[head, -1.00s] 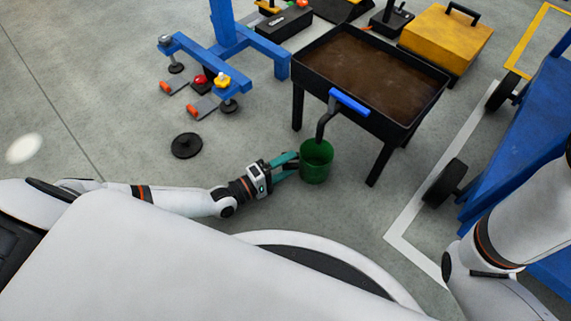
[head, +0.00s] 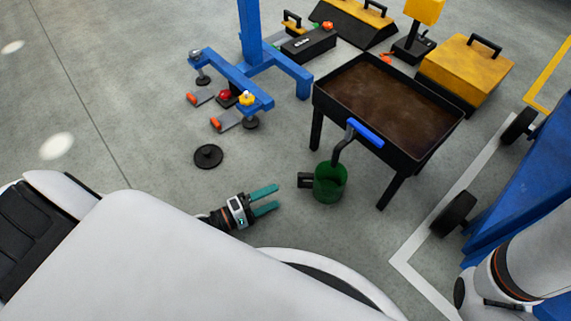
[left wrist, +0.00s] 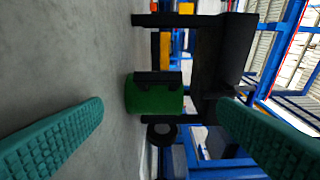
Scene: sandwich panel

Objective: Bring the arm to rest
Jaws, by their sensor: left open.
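My left gripper (head: 278,197) is open and empty, its two teal fingers pointing right, a short way left of the green bucket (head: 330,186). A gap of bare floor lies between the fingertips and the bucket's black handle (head: 306,180). The bucket stands upright on the floor beneath the drain pipe of the black tray table. In the left wrist view the green bucket (left wrist: 154,98) shows ahead between the two spread fingers, apart from both. My right arm shows at the lower right of the head view, but its gripper is hidden or out of frame.
The tray table (head: 405,155) has a brown bed and a blue-handled valve (head: 364,132). A black disc (head: 208,156) lies on the floor. A blue stand (head: 225,80) is behind it, and a blue cart (head: 530,190) stands right. Floor around the left gripper is clear.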

